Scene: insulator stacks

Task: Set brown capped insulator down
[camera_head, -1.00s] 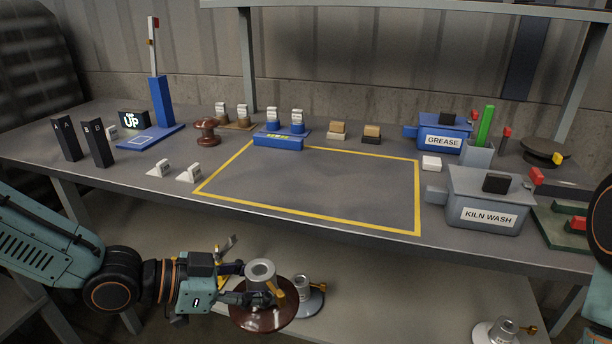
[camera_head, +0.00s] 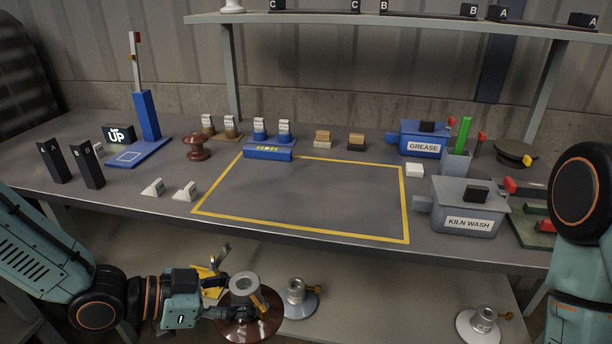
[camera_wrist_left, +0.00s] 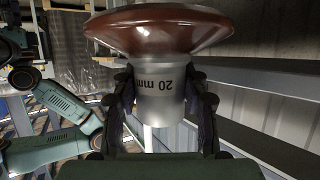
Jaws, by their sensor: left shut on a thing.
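The brown capped insulator has a glossy brown disc (camera_head: 250,328) and a grey metal cap (camera_head: 243,284). My left gripper (camera_head: 222,300) is shut on its cap, in front of the bench and below the worktop's front edge. In the left wrist view the brown disc (camera_wrist_left: 160,32) fills the top, and the cap marked "20 mm" (camera_wrist_left: 160,97) sits between the two fingers (camera_wrist_left: 160,105). Of my right arm only a link shows at the right edge; its gripper is out of view.
A yellow-outlined area (camera_head: 310,198) on the worktop is empty. A KILN WASH box (camera_head: 466,215) and GREASE box (camera_head: 424,140) stand right of it. A small brown piece (camera_head: 196,147) stands left. Two pale capped insulators (camera_head: 297,299), (camera_head: 482,325) sit on the lower shelf.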

